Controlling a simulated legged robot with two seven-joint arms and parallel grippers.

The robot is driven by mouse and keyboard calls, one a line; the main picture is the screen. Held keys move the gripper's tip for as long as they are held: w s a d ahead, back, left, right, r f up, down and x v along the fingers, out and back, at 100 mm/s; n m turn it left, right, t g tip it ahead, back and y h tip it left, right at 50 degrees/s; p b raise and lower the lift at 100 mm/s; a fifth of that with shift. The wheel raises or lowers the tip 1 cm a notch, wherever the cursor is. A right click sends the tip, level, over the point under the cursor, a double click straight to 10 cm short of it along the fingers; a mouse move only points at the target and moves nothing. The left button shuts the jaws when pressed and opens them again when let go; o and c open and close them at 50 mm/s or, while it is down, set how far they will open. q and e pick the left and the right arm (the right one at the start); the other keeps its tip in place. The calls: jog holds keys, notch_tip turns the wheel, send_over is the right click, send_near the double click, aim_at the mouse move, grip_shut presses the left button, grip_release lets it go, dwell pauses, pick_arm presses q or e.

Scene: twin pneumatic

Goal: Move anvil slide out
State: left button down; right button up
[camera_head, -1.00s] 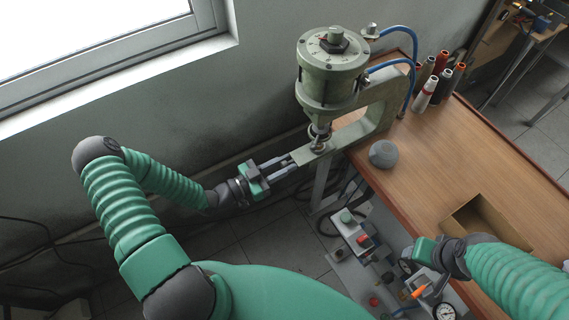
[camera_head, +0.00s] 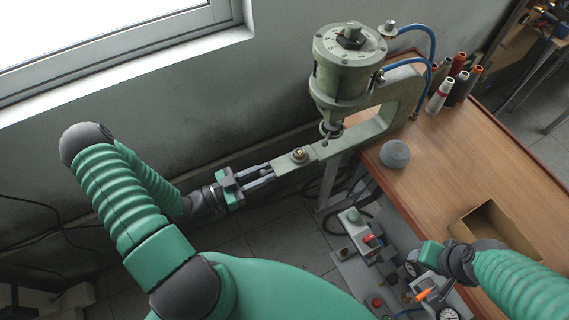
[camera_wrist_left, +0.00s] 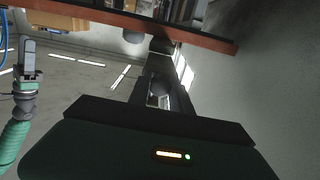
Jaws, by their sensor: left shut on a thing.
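The anvil slide (camera_head: 285,167) is a flat grey-green bar that reaches out to the left from the base of the green press (camera_head: 343,65). A small round brass-coloured anvil (camera_head: 299,154) sits on it, left of the press ram (camera_head: 331,128) and clear of it. My left gripper (camera_head: 268,175) is shut on the slide's outer left end. In the left wrist view the dark fingers (camera_wrist_left: 162,95) run away from the camera; the grip itself is dark there. My right gripper (camera_head: 428,252) hangs over the control panel; its jaws are too small to read.
The wooden table (camera_head: 455,165) stands right of the press. It bears a grey round object (camera_head: 394,154), several thread spools (camera_head: 440,95) and an open cardboard box (camera_head: 490,225). A panel with knobs and gauges (camera_head: 375,262) stands below. The wall is close behind my left arm.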

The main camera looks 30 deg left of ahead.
pick_arm(q)
jog(key=v, duration=0.2)
jog(key=shift+s+a, duration=0.25)
jog(key=c, duration=1.4)
grip_release()
jog(key=shift+o, duration=1.1)
jog(key=shift+w, duration=0.1)
jog(key=b+v, duration=0.3)
jog(key=v, duration=1.4)
